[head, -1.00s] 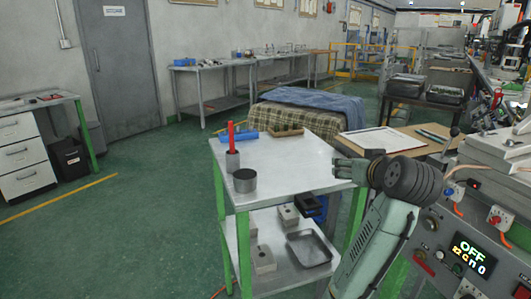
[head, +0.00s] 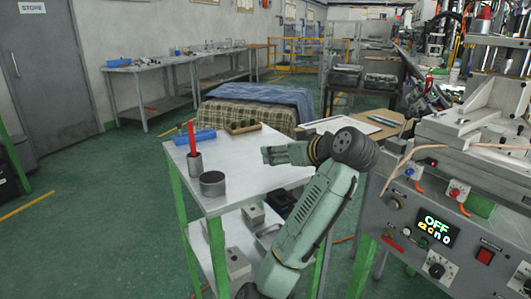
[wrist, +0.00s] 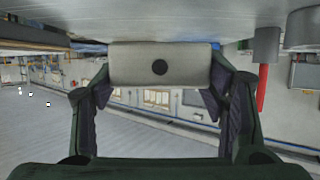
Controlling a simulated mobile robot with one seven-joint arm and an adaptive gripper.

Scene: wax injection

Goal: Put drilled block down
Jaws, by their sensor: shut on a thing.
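The drilled block (wrist: 130,62) is a pale grey block with a round dark hole in its face. In the wrist view it sits between my two fingertips, and my gripper (wrist: 160,80) is shut on it. In the head view my gripper (head: 272,154) is low over the right part of the grey table top (head: 240,180). The block cannot be made out there. The wrist view shows the table top (wrist: 200,14) at the upper edge, close to the block. I cannot tell whether they touch.
A grey cup (head: 195,163) with a red stick (head: 191,138) and a dark round tin (head: 212,183) stand at the table's left. A blue roll (head: 195,137) and a wooden tray (head: 242,127) lie at the back. More blocks (head: 238,262) are on the lower shelf. The table's middle is clear.

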